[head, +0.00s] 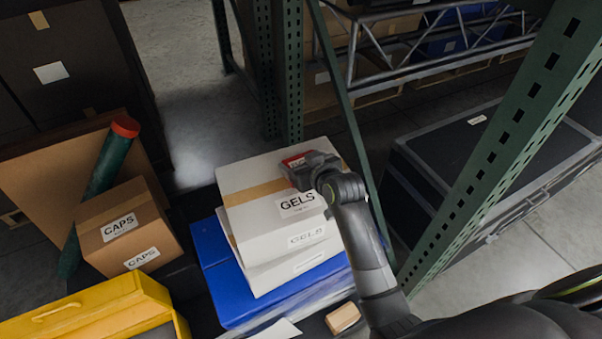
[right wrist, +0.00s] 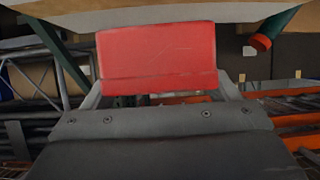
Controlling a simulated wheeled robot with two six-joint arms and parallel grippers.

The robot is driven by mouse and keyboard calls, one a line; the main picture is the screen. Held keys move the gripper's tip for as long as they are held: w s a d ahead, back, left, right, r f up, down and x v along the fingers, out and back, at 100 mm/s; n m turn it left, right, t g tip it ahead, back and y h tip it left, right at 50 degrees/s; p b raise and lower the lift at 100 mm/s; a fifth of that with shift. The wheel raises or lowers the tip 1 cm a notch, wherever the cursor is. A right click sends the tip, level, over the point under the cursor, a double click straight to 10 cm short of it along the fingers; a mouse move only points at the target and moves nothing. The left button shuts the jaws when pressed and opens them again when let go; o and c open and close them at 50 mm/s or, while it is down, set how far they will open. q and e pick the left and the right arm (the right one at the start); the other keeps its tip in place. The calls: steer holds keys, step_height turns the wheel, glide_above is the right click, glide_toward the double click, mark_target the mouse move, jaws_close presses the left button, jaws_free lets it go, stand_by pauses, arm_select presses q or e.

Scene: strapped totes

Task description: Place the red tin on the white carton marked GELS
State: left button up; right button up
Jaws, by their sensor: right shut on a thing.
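The white carton marked GELS (head: 248,184) lies on a similar white carton, with a tan tape strip across its top. My right gripper (head: 302,170) is over the right part of that top and is shut on the red tin (head: 295,159). Only a small red part of the tin shows past the gripper in the head view. In the right wrist view the red tin (right wrist: 158,55) sits between the finger ends, roughly level. I cannot tell whether its underside touches the carton. My left gripper is not in view.
A blue tote (head: 208,242) is under the white cartons. Brown CAPS boxes (head: 115,205), a green tube with a red cap (head: 106,165) and a yellow case (head: 85,312) stand at left. Green rack posts (head: 290,75) rise close behind and right. A small tan block (head: 342,318) lies in front.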

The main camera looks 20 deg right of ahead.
steer(key=shift+f, duration=1.95)
steer(key=shift+f, duration=0.1)
steer(key=o, duration=1)
steer(key=shift+o, duration=0.2)
steer(key=shift+s, duration=0.1)
steer(key=v, duration=1.2)
